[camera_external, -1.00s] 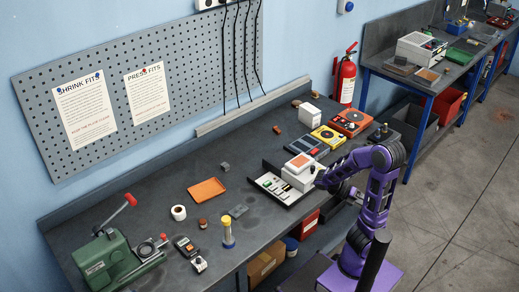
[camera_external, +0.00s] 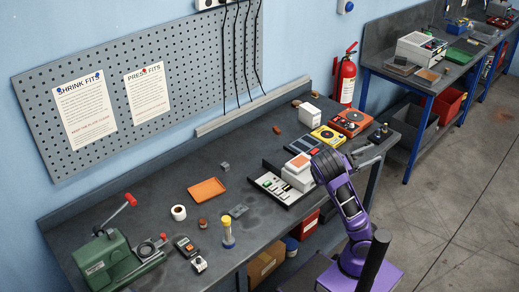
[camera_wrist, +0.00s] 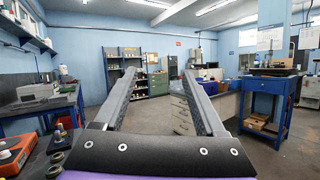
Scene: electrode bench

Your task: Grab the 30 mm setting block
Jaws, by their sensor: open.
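No block with a readable 30 mm mark shows in either view. A small grey block (camera_external: 225,167) stands on the bench behind the orange tray, and a flat grey piece (camera_external: 238,211) lies right of the tray; I cannot tell whether either is the setting block. My gripper (camera_wrist: 160,76) is open and empty in the wrist view, its two long dark fingers pointing out across the room. In the external view my gripper (camera_external: 370,148) is at the bench's right end, far from both grey pieces.
The bench (camera_external: 130,216) carries an orange tray (camera_external: 207,190), a green press (camera_external: 110,262), a yellow-topped post (camera_external: 228,232) and a white-topped unit (camera_external: 298,173). An orange device (camera_wrist: 14,152) is close at lower left in the wrist view. The middle back of the bench is clear.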

